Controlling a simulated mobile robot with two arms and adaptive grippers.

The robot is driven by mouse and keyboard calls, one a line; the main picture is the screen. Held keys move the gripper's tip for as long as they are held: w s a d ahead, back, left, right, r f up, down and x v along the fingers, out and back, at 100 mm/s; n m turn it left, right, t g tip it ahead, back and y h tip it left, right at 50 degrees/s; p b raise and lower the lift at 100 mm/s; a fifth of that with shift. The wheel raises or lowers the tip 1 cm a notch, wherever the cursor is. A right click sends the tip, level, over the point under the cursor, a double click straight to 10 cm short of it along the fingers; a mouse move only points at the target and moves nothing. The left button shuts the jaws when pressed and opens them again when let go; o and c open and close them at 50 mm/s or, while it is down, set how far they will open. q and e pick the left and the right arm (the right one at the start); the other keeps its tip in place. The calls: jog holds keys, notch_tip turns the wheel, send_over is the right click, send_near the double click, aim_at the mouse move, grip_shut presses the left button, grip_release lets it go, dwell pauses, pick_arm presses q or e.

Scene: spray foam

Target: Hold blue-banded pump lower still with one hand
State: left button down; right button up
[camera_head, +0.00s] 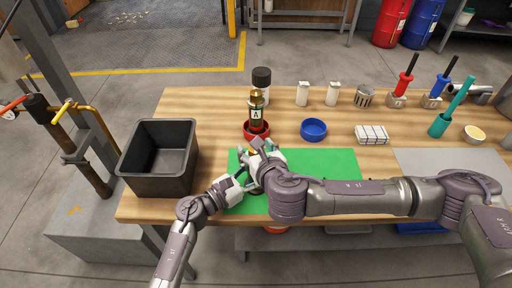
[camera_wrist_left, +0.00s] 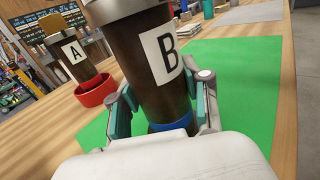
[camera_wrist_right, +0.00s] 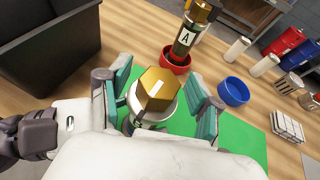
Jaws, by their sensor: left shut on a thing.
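The blue-banded pump lower (camera_wrist_left: 155,60) is a dark cylinder with a white B label and a blue band (camera_wrist_left: 172,124) near its foot. It stands over the green mat (camera_head: 318,165). My left gripper (camera_wrist_left: 164,98) is shut on it, one finger on each side, just above the band. Its brass hex cap (camera_wrist_right: 156,88) and pale collar show from above in the right wrist view. My right gripper (camera_wrist_right: 160,90) is open, its fingers on either side of the cap with gaps. In the head view my grippers hide most of the pump.
A similar cylinder labelled A (camera_head: 257,113) stands in a red dish (camera_head: 256,131) behind the mat. An empty blue dish (camera_head: 313,130) sits to its right. A black bin (camera_head: 160,157) is at the left. White bottles, a striped block (camera_head: 372,134) and handled tools stand farther right.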

jog(key=v, duration=1.2)
pick_arm(q)
jog(key=shift+c, duration=2.2)
grip_release()
jog(key=shift+a, duration=0.1)
